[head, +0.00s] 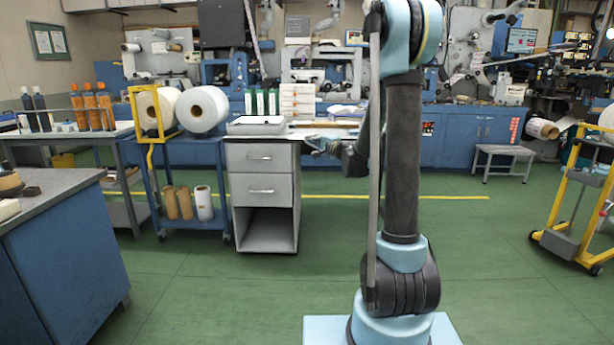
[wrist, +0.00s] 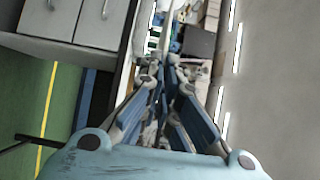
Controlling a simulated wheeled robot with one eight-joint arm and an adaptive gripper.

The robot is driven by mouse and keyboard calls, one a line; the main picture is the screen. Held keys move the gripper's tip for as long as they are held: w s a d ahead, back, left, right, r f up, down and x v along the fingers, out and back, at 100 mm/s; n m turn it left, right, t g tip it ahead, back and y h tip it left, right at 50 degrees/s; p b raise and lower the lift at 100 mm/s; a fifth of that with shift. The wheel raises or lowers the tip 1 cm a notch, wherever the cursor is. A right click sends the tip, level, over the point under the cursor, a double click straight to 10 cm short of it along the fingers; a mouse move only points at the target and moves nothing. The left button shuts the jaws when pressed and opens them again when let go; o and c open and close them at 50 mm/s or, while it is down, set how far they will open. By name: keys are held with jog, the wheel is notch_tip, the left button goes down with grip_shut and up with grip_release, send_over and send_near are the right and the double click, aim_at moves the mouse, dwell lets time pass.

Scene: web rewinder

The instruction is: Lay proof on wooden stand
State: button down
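My gripper (head: 318,144) reaches out beside the right end of the grey drawer cabinet, about level with its top. In the wrist view the blue-padded fingers (wrist: 168,62) come close together at their tips. A thin white strip (wrist: 168,22) runs out from between the tips, seen nearly edge-on; it looks like the proof sheet. Its printed face is not visible. I cannot make out a wooden stand in either view.
The drawer cabinet (head: 264,190) carries a pale flat device (head: 257,125). A blue cart with white rolls (head: 202,109) stands left of it. A blue-sided bench (head: 65,255) is at front left, a yellow trolley (head: 577,200) at right.

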jog(key=w+d+f+m+t+h, duration=0.2)
jog(key=w+d+f+m+h, duration=0.4)
jog(key=w+d+f+h, duration=0.3)
jog(key=w+d+f, duration=0.3)
jog(key=d, duration=0.3)
jog(key=shift+d+f+m+t+h, duration=0.3)
jog(key=shift+f+t, duration=0.05)
jog(key=shift+t, duration=0.05)
jog(key=shift+w+d+f, duration=0.1)
jog(key=shift+w+f, duration=0.05)
